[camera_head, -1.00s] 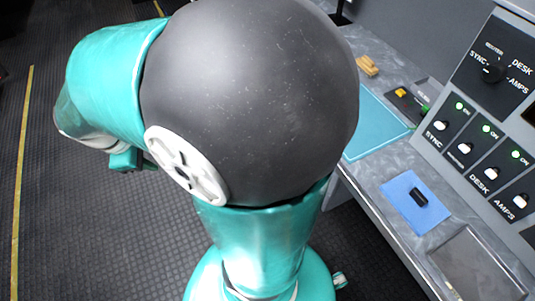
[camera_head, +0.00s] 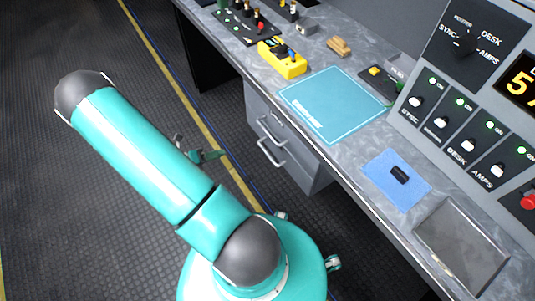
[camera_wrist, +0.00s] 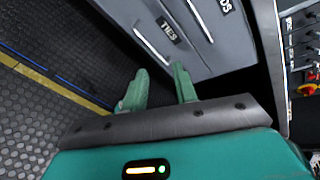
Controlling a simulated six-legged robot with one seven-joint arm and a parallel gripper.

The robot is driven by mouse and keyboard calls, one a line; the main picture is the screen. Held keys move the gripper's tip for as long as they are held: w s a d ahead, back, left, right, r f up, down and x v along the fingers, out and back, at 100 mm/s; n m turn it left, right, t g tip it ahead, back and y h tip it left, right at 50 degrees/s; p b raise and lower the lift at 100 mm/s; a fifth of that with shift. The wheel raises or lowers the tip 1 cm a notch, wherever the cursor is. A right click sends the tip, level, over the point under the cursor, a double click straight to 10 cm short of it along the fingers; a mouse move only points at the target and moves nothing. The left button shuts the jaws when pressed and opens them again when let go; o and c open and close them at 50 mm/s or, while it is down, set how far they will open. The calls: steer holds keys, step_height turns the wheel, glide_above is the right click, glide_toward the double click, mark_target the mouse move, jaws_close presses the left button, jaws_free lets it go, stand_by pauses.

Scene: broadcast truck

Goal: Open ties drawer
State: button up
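The ties drawer (camera_wrist: 180,50) is in a grey cabinet under the desk. Its "TIES" label (camera_wrist: 168,31) and silver bar handle (camera_wrist: 152,46) show in the wrist view; the drawer looks shut. In the head view its handle (camera_head: 271,153) appears to be the lower of two. My gripper (camera_wrist: 160,82) has two green fingers spread apart with nothing between them. The fingers point toward the drawer front, apart from the handle. In the head view my gripper (camera_head: 203,155) is left of the cabinet, partly hidden by my arm.
A drawer with a partly cut-off label (camera_wrist: 225,6) and its own handle (camera_wrist: 201,20) lies above the ties drawer. The desk (camera_head: 340,155) overhangs the cabinet and carries a teal mat (camera_head: 332,103) and a yellow box (camera_head: 283,58). The floor left of the cabinet is clear.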

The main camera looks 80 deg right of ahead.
mark_target(268, 154)
steer(key=s+d+f+n+h, duration=0.25)
steer(key=s+f+n, duration=0.4)
steer(key=f, duration=0.35)
steer(key=shift+y, duration=0.25)
steer(key=x, duration=1.4)
steer(key=shift+s+a+r, duration=0.15)
steer(key=shift+s+r, duration=0.15)
steer(key=shift+r, duration=0.1)
jaws_close()
